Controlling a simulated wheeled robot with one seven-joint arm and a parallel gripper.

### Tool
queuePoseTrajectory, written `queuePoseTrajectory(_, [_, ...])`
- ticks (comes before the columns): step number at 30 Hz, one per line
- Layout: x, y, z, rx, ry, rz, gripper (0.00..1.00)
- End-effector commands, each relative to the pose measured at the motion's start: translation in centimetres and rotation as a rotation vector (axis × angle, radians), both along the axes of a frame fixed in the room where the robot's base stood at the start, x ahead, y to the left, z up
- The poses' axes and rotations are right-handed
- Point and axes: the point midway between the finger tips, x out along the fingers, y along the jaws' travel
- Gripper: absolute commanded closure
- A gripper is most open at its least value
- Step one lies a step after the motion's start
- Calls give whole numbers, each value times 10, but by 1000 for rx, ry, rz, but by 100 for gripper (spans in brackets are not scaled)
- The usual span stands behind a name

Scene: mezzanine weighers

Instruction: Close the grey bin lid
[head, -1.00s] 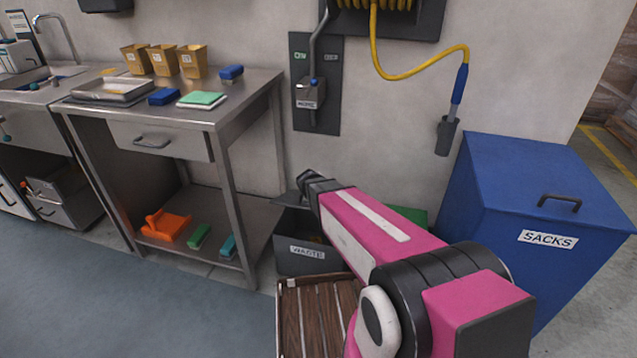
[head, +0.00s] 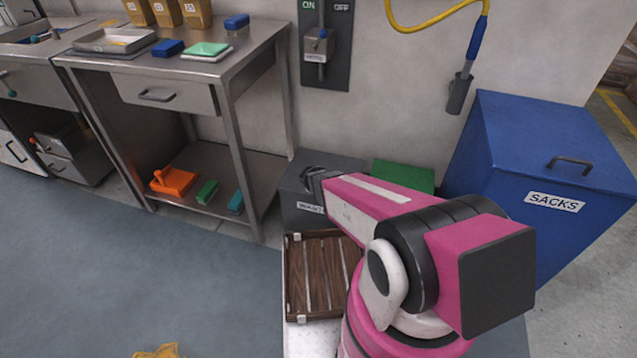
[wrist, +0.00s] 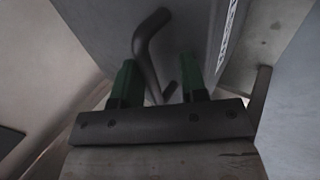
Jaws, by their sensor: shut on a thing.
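The grey waste bin (head: 296,212) stands against the wall, right of the steel table, its label partly hidden by my arm. Its grey lid (head: 342,163) lies over the top and looks down, or very nearly so. My gripper (head: 312,174) is at the lid, partly hidden behind my wrist in the head view. In the wrist view, the two green-black fingers (wrist: 158,85) stand on either side of a dark bent handle (wrist: 146,50), close to a grey surface. The jaws are shut on this handle. The exact seam between lid and bin is hidden.
A blue sacks bin (head: 545,170) stands on the right, and a green box (head: 403,177) sits behind my arm. A wooden slatted tray (head: 318,275) is in front of the grey bin. The steel table (head: 210,68) is left.

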Motion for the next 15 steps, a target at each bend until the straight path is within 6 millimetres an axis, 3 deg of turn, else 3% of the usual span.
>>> queuePoseTrajectory(1, [-5, 1, -10, 0, 23, -9, 100])
queuePoseTrajectory(10, [-5, 1, -10, -1, 23, -8, 100])
queuePoseTrajectory(11, [-5, 1, -10, -1, 23, -8, 60])
queuePoseTrajectory(15, [-5, 1, -9, 0, 23, -9, 60])
